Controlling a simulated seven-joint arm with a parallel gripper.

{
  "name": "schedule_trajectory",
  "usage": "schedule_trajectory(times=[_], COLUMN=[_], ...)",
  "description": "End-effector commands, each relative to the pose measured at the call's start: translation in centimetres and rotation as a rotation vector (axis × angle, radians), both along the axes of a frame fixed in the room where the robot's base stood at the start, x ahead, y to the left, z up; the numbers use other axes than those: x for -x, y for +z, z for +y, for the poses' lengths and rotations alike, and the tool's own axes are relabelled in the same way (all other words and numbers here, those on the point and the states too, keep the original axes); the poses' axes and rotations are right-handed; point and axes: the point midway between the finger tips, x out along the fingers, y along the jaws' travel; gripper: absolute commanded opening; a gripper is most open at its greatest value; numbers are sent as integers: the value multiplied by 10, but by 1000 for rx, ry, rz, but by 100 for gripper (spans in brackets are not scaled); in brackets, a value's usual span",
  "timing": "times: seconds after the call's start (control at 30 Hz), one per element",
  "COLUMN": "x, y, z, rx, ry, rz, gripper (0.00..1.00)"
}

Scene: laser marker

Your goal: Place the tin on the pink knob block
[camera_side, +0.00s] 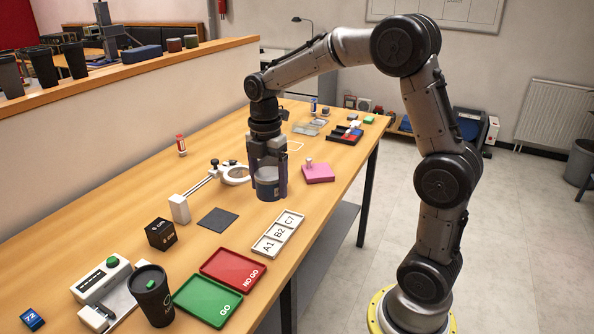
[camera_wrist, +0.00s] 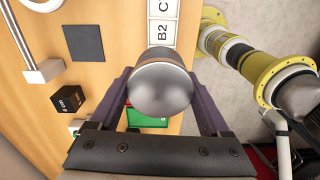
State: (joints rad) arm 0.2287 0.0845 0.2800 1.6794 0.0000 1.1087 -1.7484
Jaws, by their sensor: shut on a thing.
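The tin (camera_side: 267,187) is a dark cylinder with a pale top, upright between the fingers of my gripper (camera_side: 268,172). In the wrist view its rounded grey metal top (camera_wrist: 160,88) sits between the two fingers of my gripper (camera_wrist: 163,100), which is shut on it. The wrist view does not show the block.
A white magnifier stand (camera_side: 182,208) is left of my gripper. A dark square pad (camera_side: 218,220), the A1/B2/C7 tray (camera_side: 277,236), a red NO GO tray (camera_side: 234,271) and a green GO tray (camera_side: 207,300) lie nearer the camera. A black-and-red tray (camera_side: 345,134) is behind the pink block.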

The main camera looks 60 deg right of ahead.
Motion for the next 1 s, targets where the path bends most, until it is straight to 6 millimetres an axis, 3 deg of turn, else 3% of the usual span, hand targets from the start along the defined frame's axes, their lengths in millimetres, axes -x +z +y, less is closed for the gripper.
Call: schedule_trajectory(times=[0.03, 0.2, 0.4, 0.5, 0.7, 0.83, 1.0], x=[3, 25, 63, 80, 98, 91, 66], y=[2, 8, 12, 13, 12, 5, -13], z=[-23, -93, -161, -183, -204, -217, -243], rx=[1, 2, 4, 5, 5, 5, 4], ry=[-56, -236, -430, -501, -572, -579, -578], rz=[-2, -3, -7, -10, -9, -7, -6], gripper=[16, 16, 16, 16, 16, 16, 16])
